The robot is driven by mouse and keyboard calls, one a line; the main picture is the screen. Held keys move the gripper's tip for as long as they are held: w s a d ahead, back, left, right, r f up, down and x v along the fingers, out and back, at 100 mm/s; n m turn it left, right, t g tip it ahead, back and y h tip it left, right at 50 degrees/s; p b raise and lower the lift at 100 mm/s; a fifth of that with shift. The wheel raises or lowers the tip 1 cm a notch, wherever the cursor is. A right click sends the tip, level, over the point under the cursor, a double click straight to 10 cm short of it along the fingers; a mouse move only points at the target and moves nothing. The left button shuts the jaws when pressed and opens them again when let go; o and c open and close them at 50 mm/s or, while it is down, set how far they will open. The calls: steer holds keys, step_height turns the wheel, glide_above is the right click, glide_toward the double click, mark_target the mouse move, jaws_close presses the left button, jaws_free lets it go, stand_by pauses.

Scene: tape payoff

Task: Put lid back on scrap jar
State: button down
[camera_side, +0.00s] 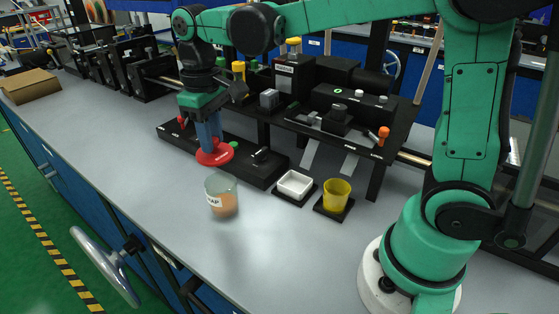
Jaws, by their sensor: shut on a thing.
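The scrap jar (221,195) stands upright on the grey bench, left of the white dish. It is translucent, has a label ending in "AP", and holds something orange. Its top is open. The red lid (215,153) is a flat red disc with pale lettering, behind the jar and apart from it in the picture. My gripper (210,143) points down with its blue fingers shut on the lid. The lid is near the black base plate; I cannot tell whether it touches it.
A white dish (294,185) and a yellow cup (337,194) stand on black pads right of the jar. A long black base (259,166) lies behind the jar, with a black machine (338,115) beyond. The bench (130,150) is clear to the left.

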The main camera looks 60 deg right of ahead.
mark_target(216, 160)
steer(key=shift+f, duration=2.5)
steer(key=shift+f, duration=0.15)
steer(key=shift+c, duration=0.5)
jaws_free()
steer(key=shift+r, duration=3.5)
